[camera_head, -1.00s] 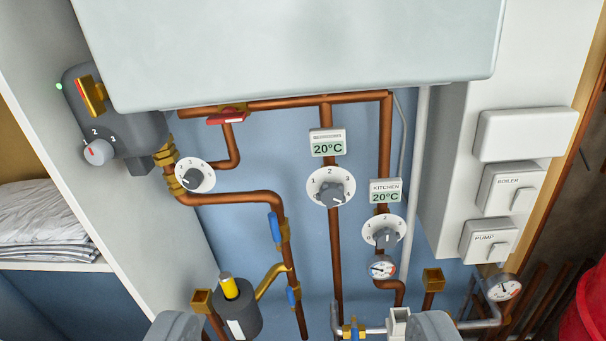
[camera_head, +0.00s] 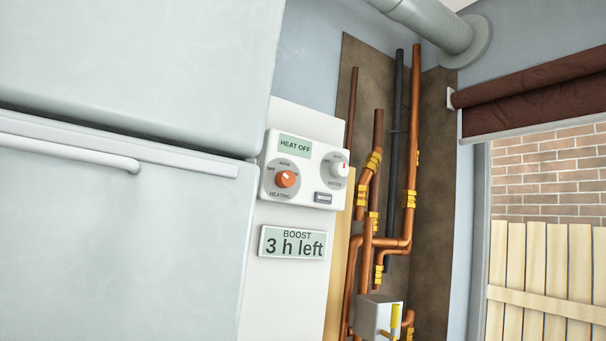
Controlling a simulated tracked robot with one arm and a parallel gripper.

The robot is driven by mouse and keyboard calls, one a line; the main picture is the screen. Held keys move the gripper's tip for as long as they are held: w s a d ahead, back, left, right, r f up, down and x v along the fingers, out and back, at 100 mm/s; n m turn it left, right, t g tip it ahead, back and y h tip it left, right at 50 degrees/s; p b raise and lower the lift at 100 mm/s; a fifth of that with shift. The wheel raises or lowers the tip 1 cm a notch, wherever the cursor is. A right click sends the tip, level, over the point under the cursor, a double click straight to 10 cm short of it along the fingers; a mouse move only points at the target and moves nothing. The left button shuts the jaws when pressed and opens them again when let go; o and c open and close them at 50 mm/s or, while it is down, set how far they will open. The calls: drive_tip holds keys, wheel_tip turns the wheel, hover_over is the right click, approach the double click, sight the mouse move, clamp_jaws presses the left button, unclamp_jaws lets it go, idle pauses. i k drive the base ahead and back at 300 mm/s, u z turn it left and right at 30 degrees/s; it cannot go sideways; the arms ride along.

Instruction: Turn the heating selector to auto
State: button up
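The heating selector (camera_head: 287,179) is a round orange knob on the left of a white control panel (camera_head: 327,199). The word HEATING is printed below it and small position labels surround it. A light mark shows on the knob, but I cannot tell exactly which label it points at. The panel's display (camera_head: 295,146) reads HEAT OFF. My gripper is outside the picture, and nothing touches the knob.
A white knob (camera_head: 340,170) sits right of the selector, with a small grey button (camera_head: 323,198) below. A sign reading BOOST 3 h left (camera_head: 293,243) hangs underneath. A large pale cabinet (camera_head: 110,240) fills the left. Copper pipes (camera_head: 410,150) and a window are right.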

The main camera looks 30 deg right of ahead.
sight(283, 179)
drive_tip(key=k, duration=1.25)
drive_tip(key=z, duration=0.4)
drive_tip(key=i, duration=1.55)
drive_tip(key=u, duration=0.05)
